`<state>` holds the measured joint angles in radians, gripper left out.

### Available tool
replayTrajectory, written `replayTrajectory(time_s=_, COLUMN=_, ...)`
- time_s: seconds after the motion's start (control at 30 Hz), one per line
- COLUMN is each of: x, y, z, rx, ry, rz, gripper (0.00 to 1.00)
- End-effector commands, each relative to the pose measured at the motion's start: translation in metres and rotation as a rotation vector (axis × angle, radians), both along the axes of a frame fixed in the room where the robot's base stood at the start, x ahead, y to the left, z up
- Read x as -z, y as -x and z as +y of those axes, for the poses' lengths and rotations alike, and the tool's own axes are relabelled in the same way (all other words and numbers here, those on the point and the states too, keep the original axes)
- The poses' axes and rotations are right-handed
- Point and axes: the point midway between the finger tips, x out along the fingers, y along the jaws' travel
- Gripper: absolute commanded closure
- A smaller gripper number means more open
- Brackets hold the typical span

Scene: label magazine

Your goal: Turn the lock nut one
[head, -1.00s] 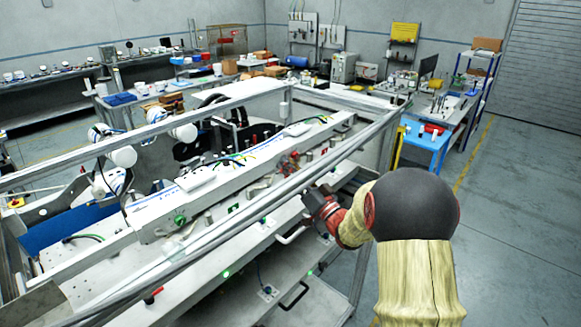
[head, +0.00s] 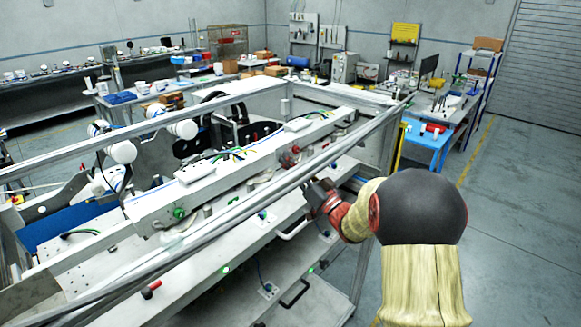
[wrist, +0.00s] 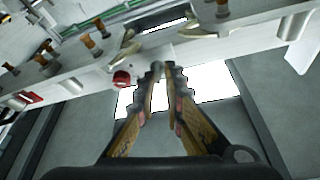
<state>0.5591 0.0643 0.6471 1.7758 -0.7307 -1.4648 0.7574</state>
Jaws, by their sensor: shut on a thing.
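My gripper (wrist: 168,80) points at the edge of a pale metal beam (wrist: 205,52) in the wrist view. Its two fingers come close together at the tips, shut on a small grey metal part (wrist: 157,68), apparently the lock nut. The fingertips hide much of it, so its turn angle cannot be told. A red knob (wrist: 121,78) sits on the beam just left of the fingertips, apart from them. In the head view my gripper (head: 314,196) reaches the near side of the bench, under a long rail, and its fingertips are hard to make out.
The long metal rail (head: 225,217) of the frame runs close above my gripper. Brass-coloured posts (wrist: 90,42) stand on the beam at the left. A blue table (head: 428,150) stands behind at the right. The floor (head: 515,215) to the right is clear.

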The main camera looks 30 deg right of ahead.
Motion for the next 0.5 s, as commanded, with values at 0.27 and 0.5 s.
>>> replayTrajectory(time_s=0.27, x=0.0049, y=-0.0002, z=-0.004, rx=0.007, ry=0.151, rz=-0.058, gripper=1.0)
replayTrajectory(time_s=0.5, x=0.0026, y=-0.0003, z=-0.0035, rx=0.006, ry=0.259, rz=-0.096, gripper=1.0)
